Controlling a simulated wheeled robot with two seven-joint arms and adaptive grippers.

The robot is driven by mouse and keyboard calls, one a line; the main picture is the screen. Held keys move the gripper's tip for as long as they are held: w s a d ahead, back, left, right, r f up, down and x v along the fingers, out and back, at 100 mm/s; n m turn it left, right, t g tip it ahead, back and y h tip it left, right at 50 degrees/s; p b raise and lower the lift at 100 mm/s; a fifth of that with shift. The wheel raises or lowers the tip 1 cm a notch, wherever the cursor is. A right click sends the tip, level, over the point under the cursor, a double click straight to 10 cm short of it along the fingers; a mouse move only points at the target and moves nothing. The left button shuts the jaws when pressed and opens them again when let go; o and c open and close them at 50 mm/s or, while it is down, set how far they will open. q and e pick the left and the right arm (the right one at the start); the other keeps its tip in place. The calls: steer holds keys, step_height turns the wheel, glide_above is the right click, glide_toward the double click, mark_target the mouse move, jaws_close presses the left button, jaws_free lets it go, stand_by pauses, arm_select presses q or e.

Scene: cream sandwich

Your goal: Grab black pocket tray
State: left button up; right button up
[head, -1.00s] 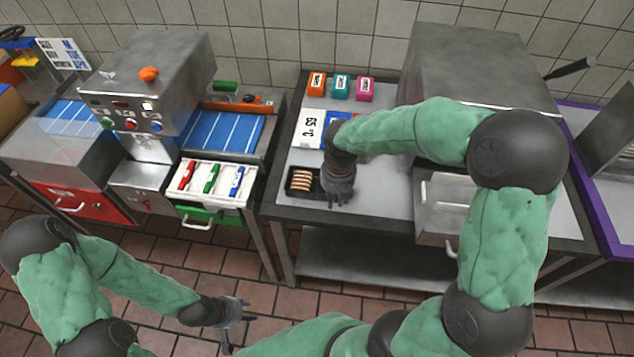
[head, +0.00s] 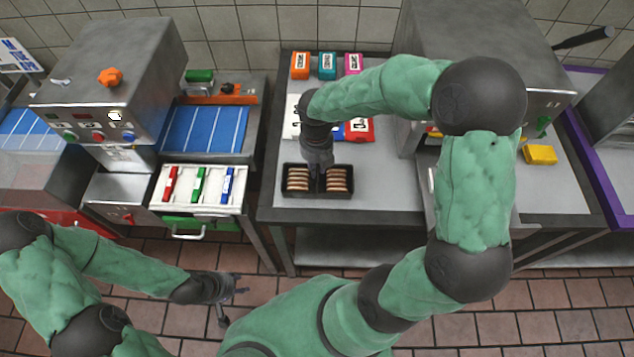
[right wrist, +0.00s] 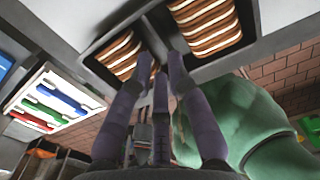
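The black pocket tray (head: 302,195) lies near the front edge of the grey table. Each of its two pockets holds a stack of brown and cream sandwich slices; both stacks also show in the right wrist view. My right gripper (head: 318,180) points down at the divider between the pockets. In the right wrist view its fingertips (right wrist: 161,62) are close together at the divider of the tray (right wrist: 98,62); whether they press on it is not clear. My left gripper (head: 232,298) is open and empty, low in front of the tables, its fingers spread.
Orange (head: 300,65), teal (head: 327,66) and pink (head: 353,63) boxes stand at the table's back. A steel machine (head: 470,50) is on the right, with a yellow block (head: 540,154) beside it. A white tray (head: 215,205) with coloured handles is left, across a gap.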

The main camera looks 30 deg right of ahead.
steer(key=shift+w+f, duration=0.1)
steer(key=shift+f, duration=0.5)
steer(key=shift+s+a+f+b, duration=0.15)
steer(key=shift+f+b, duration=0.45)
steer(key=shift+f, duration=0.7)
steer(key=shift+s+d+f+b, duration=0.1)
steer(key=shift+f+b, duration=0.45)
steer(key=shift+f, duration=0.75)
steer(key=shift+c, duration=0.3)
jaws_close()
steer(key=shift+r, duration=0.1)
